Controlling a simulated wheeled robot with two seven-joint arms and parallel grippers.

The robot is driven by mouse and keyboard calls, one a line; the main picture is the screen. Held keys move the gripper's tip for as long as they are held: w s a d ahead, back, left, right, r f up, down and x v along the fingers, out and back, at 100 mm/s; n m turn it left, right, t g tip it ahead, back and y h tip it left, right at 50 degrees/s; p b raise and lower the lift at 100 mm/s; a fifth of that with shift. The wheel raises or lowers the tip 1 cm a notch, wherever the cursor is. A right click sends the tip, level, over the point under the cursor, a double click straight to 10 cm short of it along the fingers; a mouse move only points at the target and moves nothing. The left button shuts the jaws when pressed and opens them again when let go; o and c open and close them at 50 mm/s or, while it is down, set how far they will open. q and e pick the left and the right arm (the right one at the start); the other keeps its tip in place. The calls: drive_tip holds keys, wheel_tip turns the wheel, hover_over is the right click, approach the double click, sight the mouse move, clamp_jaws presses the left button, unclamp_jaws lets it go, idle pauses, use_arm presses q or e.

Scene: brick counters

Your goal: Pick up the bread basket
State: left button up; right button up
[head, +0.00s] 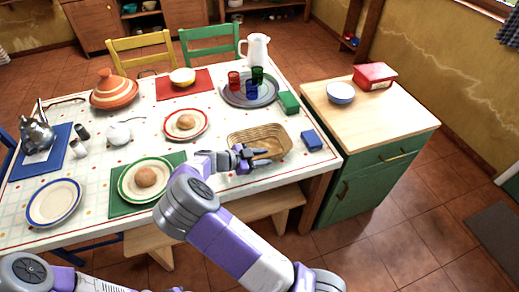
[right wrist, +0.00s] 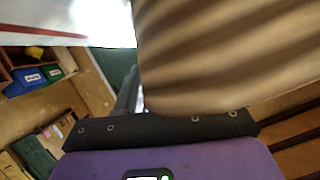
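The bread basket (head: 270,132), a tan woven oval, sits near the right front edge of the table. It looks empty. My right gripper (head: 263,157) is at its near rim, with two dark fingers apart, one above the other, at the rim. In the right wrist view, the ribbed basket wall (right wrist: 225,50) fills the upper right, very close, and hides part of the fingers. Whether the fingers touch the rim is unclear. Of my left arm, only links show at the lower left; its gripper is out of view.
A plate with bread (head: 145,182) is to the left. A green cabinet (head: 365,165) adjoins the table's right side.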

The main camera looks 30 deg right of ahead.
clamp_jaws()
